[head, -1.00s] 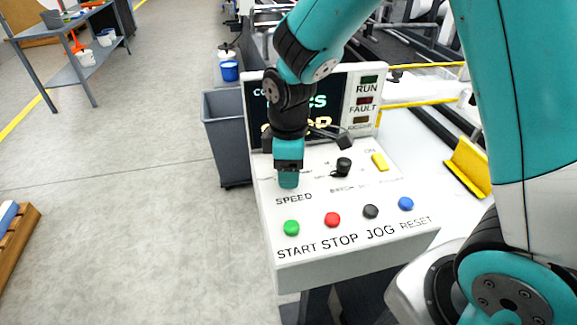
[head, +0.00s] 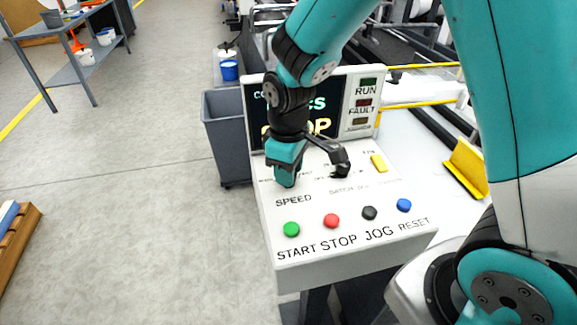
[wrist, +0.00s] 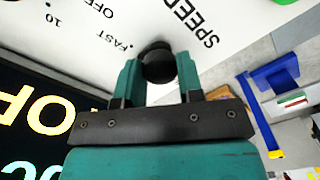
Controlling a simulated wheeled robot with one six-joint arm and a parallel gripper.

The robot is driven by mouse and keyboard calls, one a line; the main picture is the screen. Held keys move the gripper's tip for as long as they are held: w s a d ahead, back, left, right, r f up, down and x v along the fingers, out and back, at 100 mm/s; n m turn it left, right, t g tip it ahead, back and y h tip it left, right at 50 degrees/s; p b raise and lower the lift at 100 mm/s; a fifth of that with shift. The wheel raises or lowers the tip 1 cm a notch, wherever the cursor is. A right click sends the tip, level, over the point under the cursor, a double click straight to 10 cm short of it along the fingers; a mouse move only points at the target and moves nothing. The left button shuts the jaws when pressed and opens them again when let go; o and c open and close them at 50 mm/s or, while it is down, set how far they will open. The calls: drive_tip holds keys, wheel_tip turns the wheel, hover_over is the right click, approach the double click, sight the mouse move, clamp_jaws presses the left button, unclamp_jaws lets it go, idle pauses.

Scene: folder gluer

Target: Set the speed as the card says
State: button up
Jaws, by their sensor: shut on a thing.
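The control panel (head: 345,235) has a dark screen (head: 327,128) with partly hidden text. My gripper (head: 285,180) is down at the panel above the SPEED label (head: 293,200). In the wrist view my gripper (wrist: 160,75) is shut on the black speed knob (wrist: 158,62), with a finger on each side. FAST (wrist: 113,42) and OFF markings show near the knob. The knob's pointer cannot be made out. In the head view my gripper hides the knob. No card can be made out in these frames.
Green (head: 291,229), red (head: 331,220), black (head: 369,212) and blue (head: 404,205) buttons line the panel's front. A yellow switch (head: 378,163) is at the right. A grey bin (head: 223,135) stands left of the panel.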

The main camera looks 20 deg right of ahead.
drive_tip(key=m, duration=0.3)
drive_tip(key=shift+r+m+p, duration=0.1)
drive_tip(key=shift+m+p, duration=0.2)
drive_tip(key=shift+w+m, duration=0.1)
drive_tip(key=shift+m, duration=1.8)
drive_tip(key=shift+p, duration=0.3)
drive_tip(key=o, duration=0.9)
wheel_tip(320, 180, up, 17)
drive_tip(key=shift+r+b, duration=0.15)
drive_tip(key=shift+b, duration=0.4)
drive_tip(key=s+a+n+y, duration=0.1)
drive_tip(key=s+n, duration=0.1)
drive_tip(key=s, duration=0.4)
drive_tip(key=s+a+f+n+y, duration=0.1)
drive_tip(key=s+a+n, duration=0.1)
drive_tip(key=s, duration=0.4)
drive_tip(key=s+a+n+y, duration=0.2)
drive_tip(key=s, duration=0.4)
drive_tip(key=shift+s+f, duration=0.1)
drive_tip(key=shift+f, duration=0.25)
